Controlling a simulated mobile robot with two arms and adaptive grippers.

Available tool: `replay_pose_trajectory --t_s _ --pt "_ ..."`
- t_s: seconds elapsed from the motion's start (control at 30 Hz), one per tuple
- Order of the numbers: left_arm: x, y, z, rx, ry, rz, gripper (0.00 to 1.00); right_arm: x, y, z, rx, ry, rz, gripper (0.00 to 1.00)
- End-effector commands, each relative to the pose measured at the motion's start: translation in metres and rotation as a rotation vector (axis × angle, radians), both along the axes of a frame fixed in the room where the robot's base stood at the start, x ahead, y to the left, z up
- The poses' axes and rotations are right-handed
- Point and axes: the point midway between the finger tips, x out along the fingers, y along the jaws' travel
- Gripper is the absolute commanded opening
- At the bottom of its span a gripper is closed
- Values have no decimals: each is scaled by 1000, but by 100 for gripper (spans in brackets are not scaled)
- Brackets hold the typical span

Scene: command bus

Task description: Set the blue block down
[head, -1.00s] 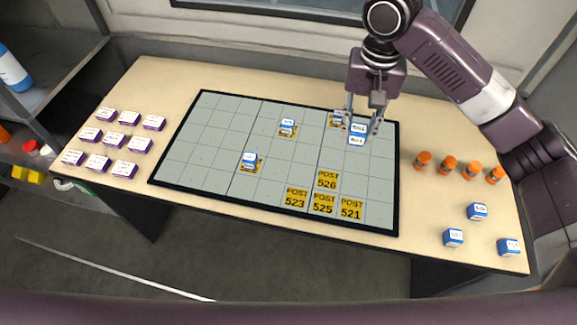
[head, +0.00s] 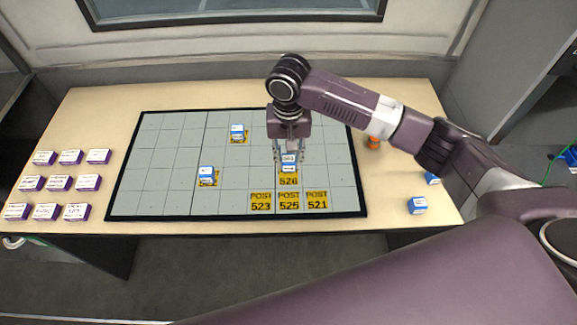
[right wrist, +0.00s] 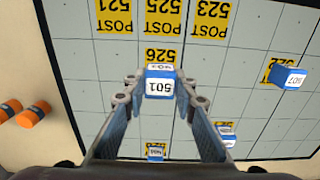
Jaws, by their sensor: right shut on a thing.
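My right gripper (head: 289,157) is shut on a blue block (head: 289,166) with a white label. In the right wrist view the block (right wrist: 160,88), marked 501, sits between the two fingertips. It is over the near edge of the yellow POST 526 tile (head: 289,182), whose lettering shows just beyond it in the wrist view (right wrist: 160,55). I cannot tell whether the block touches the board (head: 150,195). Yellow tiles POST 523 (head: 261,201), POST 525 (head: 289,201) and POST 521 (head: 316,200) lie bare in the front row. My left gripper is out of view.
Blue blocks stand on yellow tiles at the board's back (head: 238,131) and left (head: 206,174). Several purple blocks (head: 87,183) stand left of the board. An orange cylinder (head: 374,142) and loose blue blocks (head: 417,205) are on the right. My arm hides the board's back right.

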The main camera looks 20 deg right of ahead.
Motion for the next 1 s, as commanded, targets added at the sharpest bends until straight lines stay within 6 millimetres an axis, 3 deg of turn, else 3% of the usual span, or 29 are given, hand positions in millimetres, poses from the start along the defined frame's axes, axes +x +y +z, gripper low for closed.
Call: replay_pose_trajectory --t_s 0.33,0.73,0.77,0.9,1.0 --pt "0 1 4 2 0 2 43 0 0 -42 -1 0 0 2" --pt "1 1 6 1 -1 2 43 0 0 -47 0 0 0 2" --pt "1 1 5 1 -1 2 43 0 0 -47 0 -1 0 27" --pt "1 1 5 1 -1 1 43 0 0 -47 0 -1 0 43" --pt "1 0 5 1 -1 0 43 0 0 -47 0 -1 0 43"
